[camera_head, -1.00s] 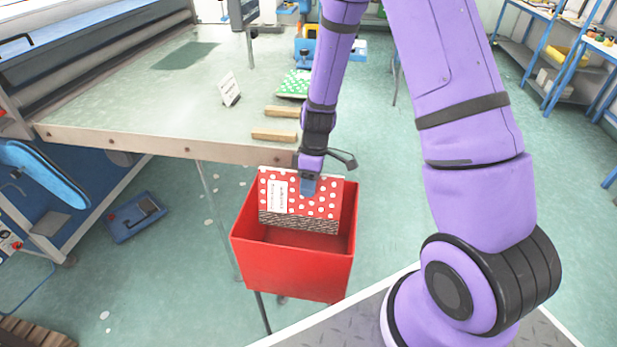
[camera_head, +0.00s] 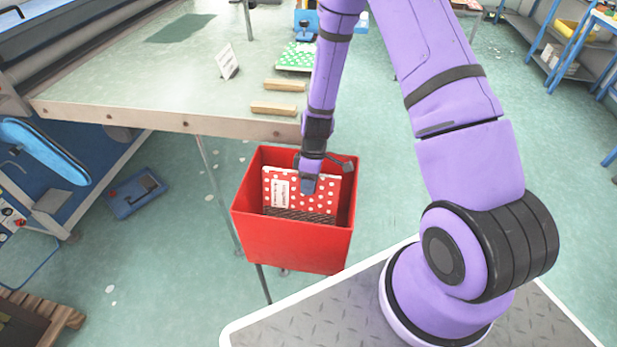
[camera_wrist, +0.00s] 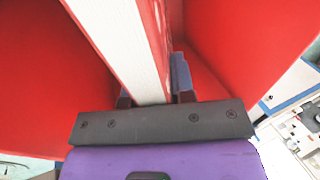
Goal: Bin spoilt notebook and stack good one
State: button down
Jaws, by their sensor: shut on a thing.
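A red notebook with white dots and a white label (camera_head: 281,193) is inside the red bin (camera_head: 292,245), below its rim. My gripper (camera_head: 308,186) is shut on its upper part and holds it roughly upright. In the wrist view the notebook (camera_wrist: 130,40) stands edge-on between the fingers of my gripper (camera_wrist: 155,98), with the bin's red walls (camera_wrist: 235,40) on both sides. A dark, speckled band shows along the notebook's lower part. A green notebook with white dots (camera_head: 297,57) lies on the table. Whether the red notebook touches the bin's floor is hidden.
The grey-green table (camera_head: 150,95) has its edge just behind the bin. Two wooden strips (camera_head: 277,86) lie near its right end, and a small white sign (camera_head: 227,65) stands beside them. The floor right of the bin is clear.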

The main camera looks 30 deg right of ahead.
jog(key=shift+f, duration=2.25)
jog(key=c, duration=0.9)
grip_release()
jog(key=shift+r, duration=9)
